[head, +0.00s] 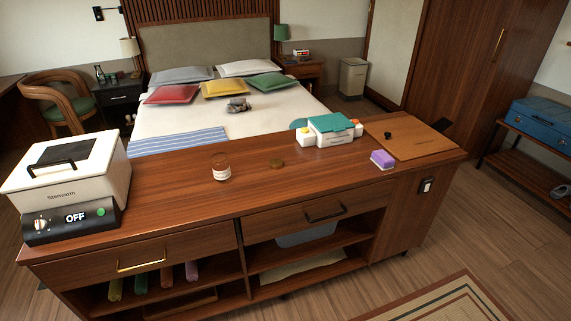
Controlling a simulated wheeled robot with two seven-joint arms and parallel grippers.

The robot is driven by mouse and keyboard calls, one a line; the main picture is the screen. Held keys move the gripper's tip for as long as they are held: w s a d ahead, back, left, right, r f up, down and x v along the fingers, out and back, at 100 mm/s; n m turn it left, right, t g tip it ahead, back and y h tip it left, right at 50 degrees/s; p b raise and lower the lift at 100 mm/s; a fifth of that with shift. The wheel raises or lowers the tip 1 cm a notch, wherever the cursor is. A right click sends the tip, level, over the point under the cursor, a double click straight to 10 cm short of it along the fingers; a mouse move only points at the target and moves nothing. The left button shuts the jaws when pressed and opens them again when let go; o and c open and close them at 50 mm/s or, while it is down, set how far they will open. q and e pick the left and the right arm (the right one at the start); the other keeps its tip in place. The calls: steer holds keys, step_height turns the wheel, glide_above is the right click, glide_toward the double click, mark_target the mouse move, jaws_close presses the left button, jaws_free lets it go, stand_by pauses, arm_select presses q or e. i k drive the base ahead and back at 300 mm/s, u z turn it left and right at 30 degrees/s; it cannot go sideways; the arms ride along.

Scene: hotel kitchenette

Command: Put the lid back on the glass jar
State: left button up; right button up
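The glass jar (221,166) stands upright on the wooden counter, near its middle. It has a pale label low on its side, and no lid shows on top of it. Neither of my grippers shows in the head view.
A white Steriwarm box (68,179) stands at the counter's left end. A teal-and-white case (331,129), a purple sponge-like block (382,159) and a brown board (408,138) are on the right. The counter around jar and lid is clear. A bed stands behind.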

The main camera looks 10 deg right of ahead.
mark_target(220, 162)
steer(key=z, duration=1.6)
steer(key=i, duration=1.45)
steer(key=u, duration=2.9)
